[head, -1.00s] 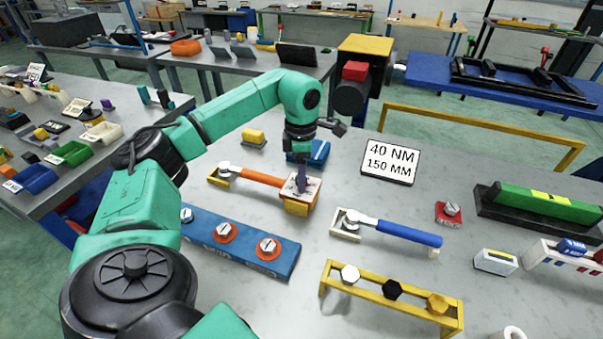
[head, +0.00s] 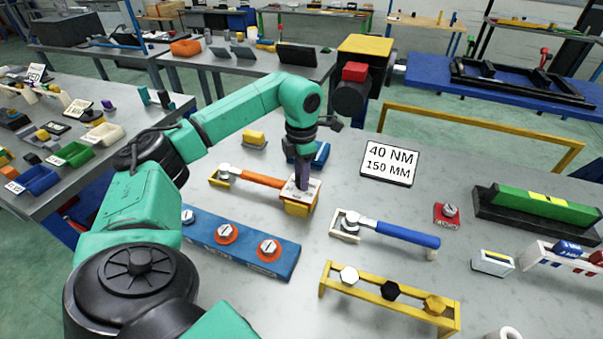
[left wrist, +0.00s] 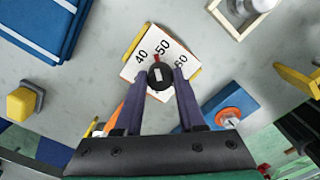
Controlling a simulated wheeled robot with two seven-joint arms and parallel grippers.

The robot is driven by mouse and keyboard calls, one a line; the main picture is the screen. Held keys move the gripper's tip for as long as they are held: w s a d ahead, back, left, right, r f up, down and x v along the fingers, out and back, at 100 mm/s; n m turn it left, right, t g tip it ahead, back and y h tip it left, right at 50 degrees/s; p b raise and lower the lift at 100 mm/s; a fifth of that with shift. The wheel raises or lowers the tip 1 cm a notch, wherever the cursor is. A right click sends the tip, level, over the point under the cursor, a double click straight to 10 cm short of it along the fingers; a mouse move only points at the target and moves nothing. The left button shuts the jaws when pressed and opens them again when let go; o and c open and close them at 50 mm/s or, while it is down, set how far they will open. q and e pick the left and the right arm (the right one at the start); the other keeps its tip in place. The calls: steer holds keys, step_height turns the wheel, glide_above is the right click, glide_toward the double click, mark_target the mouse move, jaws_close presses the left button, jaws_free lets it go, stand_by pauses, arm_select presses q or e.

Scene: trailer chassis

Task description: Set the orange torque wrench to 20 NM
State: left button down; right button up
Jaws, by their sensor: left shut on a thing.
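The orange torque wrench (head: 262,180) lies on a yellow stand, its ratchet head to the left. At its right end is a white scale plate (left wrist: 133,68) on a yellow block. A black round knob (left wrist: 160,77) with a red mark sits on the plate; the mark points up towards a 50. A 40 is to its left; other numbers are partly hidden by the fingers. My left gripper (head: 302,186) points down over the plate. In the left wrist view its purple fingers (left wrist: 159,88) are shut on the knob from both sides. My right gripper is not in view.
A sign (head: 390,162) reads 40 NM, 150 MM. A blue-handled wrench (head: 405,234) lies to the right. A blue block with knobs (head: 240,246) is in front, and a yellow rack (head: 385,297) nearer me. A blue thing (head: 320,154) stands behind the gripper.

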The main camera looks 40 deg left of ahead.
arm_select(q)
steer(key=n, duration=0.3)
steer(key=shift+r+n+p, duration=0.1)
steer(key=shift+n+p, duration=0.3)
steer(key=n+p, duration=0.1)
steer(key=n, duration=0.3)
steer(key=shift+n, duration=0.3)
steer(key=n, duration=0.4)
steer(key=shift+p, duration=0.3)
steer(key=n, duration=0.4)
steer(key=n+p, duration=0.1)
steer(key=n, duration=0.3)
steer(key=shift+n, duration=0.3)
steer(key=n, duration=0.3)
steer(key=shift+n+p, duration=0.3)
steer(key=n, duration=0.3)
steer(key=shift+n, duration=0.3)
steer(key=shift+n+p, duration=0.5)
steer(key=shift+n, duration=1.4)
